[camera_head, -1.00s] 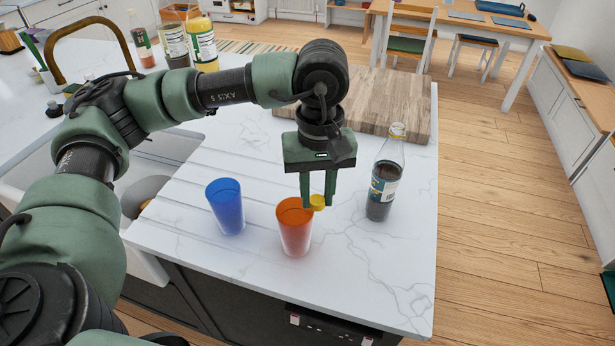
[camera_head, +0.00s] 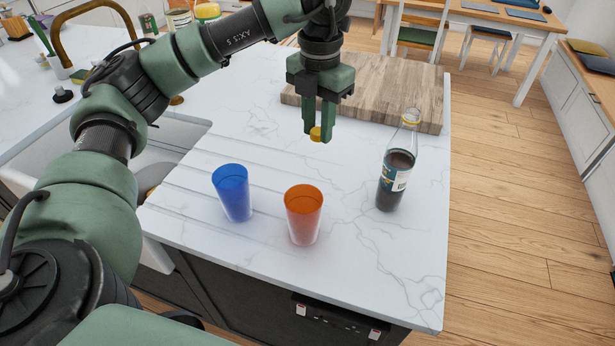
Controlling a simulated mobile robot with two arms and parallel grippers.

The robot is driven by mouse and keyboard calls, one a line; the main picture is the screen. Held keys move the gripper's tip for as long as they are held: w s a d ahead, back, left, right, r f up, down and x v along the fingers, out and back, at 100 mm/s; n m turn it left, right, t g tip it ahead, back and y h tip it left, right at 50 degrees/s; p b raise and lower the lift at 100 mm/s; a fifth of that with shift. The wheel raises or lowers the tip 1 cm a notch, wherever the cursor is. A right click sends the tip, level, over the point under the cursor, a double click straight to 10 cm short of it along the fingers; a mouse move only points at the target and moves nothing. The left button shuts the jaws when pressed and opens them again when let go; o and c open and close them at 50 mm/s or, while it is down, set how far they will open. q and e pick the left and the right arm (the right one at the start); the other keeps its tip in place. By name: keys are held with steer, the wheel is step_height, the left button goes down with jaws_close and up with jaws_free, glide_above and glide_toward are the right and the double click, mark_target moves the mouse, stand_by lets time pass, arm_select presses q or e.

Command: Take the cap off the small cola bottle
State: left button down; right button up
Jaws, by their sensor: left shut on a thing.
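My left gripper (camera_head: 319,134) is shut on a small yellow cap (camera_head: 315,134). It holds the cap in the air, over the counter to the left of the bottle. The small cola bottle (camera_head: 397,172) stands upright on the white counter, with dark liquid and a blue and white label. Its neck top looks open, with no yellow cap on it. The gripper is apart from the bottle. My right gripper is not in view.
An orange cup (camera_head: 303,217) and a blue cup (camera_head: 233,192) stand on the marble counter (camera_head: 350,265) near its front. A wooden board (camera_head: 385,92) lies behind the gripper. A sink is at the left. The counter in front of the bottle is clear.

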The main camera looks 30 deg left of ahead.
arm_select(q)
steer(key=n, duration=0.2)
steer(key=shift+w+a+r+n, duration=0.1)
steer(key=shift+w+a+n, duration=0.15)
steer(key=shift+a+n, duration=0.15)
steer(key=w+a+r+n+b, duration=0.15)
steer(key=a+n, duration=0.25)
steer(key=n, duration=1)
steer(key=shift+n, duration=0.3)
step_height(320, 180, down, 15)
steer(key=shift+p, duration=0.6)
step_height(320, 180, down, 4)
steer(key=shift+f+p, duration=0.1)
steer(key=shift+p, duration=0.3)
steer(key=shift+f, duration=0.2)
